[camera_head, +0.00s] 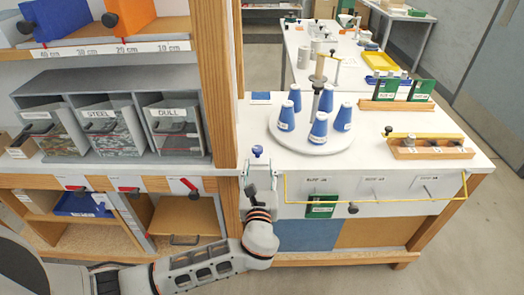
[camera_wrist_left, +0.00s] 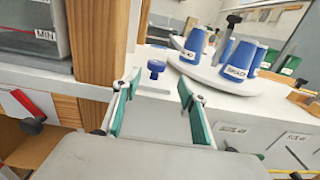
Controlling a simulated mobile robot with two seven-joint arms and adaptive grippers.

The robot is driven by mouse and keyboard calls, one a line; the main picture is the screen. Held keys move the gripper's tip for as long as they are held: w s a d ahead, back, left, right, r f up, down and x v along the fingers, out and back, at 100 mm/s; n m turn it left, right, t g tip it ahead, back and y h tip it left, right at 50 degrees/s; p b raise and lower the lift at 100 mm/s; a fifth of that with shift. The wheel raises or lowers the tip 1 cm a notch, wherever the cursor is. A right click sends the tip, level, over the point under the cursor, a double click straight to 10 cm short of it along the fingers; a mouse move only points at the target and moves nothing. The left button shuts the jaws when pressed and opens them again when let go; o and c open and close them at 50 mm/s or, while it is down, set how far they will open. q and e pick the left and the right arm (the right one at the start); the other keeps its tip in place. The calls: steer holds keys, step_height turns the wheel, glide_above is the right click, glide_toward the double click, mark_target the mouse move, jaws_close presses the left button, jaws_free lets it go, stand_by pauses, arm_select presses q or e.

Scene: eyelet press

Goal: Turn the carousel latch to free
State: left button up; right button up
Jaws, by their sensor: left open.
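The carousel latch appears as a small blue knob (camera_head: 257,151) on the white table, at the front left of the round white carousel (camera_head: 318,145). The carousel holds several blue cones (camera_head: 319,127) around a central post. My left gripper (camera_head: 260,170) is at the table's front edge, just short of the knob. In the left wrist view the knob (camera_wrist_left: 156,68) stands ahead, between the green-lined fingers of the left gripper (camera_wrist_left: 158,92). The fingers are apart with nothing between them, and I see no contact with the knob. My right gripper is in neither view.
A wooden shelf post (camera_head: 222,80) rises close to the left of my gripper. A yellow rail (camera_head: 375,201) runs along the table front at right. A wooden block tray (camera_head: 430,150) and green cards (camera_head: 386,88) stand on the right. The table front between the knob and block tray is clear.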

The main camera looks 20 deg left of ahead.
mark_target(258, 154)
arm_select(q)
steer(key=shift+a+f, duration=0.1)
steer(key=shift+a, duration=0.25)
steer(key=shift+w+a, duration=0.1)
steer(key=shift+w, duration=0.2)
steer(key=x, duration=0.7)
steer(key=c, duration=1.1)
